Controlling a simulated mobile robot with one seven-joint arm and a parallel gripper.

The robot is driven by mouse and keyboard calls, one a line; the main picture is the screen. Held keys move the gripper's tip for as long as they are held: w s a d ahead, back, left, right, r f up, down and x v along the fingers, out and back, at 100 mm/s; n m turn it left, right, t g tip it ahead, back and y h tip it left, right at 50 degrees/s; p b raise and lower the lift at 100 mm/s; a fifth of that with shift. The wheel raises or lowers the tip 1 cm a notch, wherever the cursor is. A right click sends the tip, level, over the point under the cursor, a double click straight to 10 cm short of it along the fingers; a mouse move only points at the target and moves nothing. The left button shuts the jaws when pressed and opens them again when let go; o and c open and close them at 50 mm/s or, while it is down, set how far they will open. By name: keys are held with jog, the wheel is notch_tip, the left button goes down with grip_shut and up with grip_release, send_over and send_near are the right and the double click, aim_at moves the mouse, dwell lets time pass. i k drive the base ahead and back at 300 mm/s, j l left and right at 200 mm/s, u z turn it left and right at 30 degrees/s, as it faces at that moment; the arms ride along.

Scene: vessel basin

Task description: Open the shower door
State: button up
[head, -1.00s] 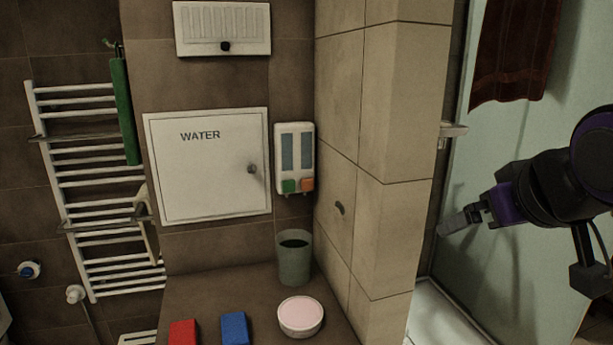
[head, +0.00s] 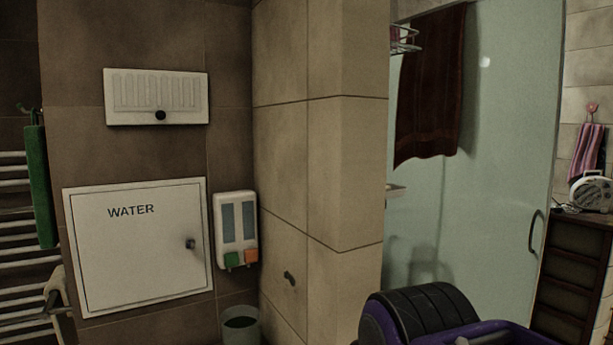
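The shower door (head: 500,150) is a pale green frosted glass panel on the right. It appears closed. Its dark, curved vertical handle (head: 537,231) is near the panel's right edge. A dark red towel (head: 432,85) hangs in front of the upper left of the glass. Part of my purple and black arm shows at the bottom, right of centre, in front of the lower glass. It hides the bottom of the door. My gripper's fingers cannot be made out in this view.
A tiled wall corner (head: 345,150) juts out left of the glass. Right of the door stand a dark drawer cabinet (head: 572,265) with a radio (head: 592,193) and a hanging pink towel (head: 587,150). A white WATER hatch (head: 140,250) and a soap dispenser (head: 236,230) are left.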

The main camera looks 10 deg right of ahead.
aim_at(496, 192)
jog(key=k+z, duration=0.1)
jog(key=z, duration=0.8)
jog(key=i+j+z, duration=0.1)
jog(key=z, duration=0.75)
jog(key=i+l, duration=1.1)
jog(key=i, duration=0.1)
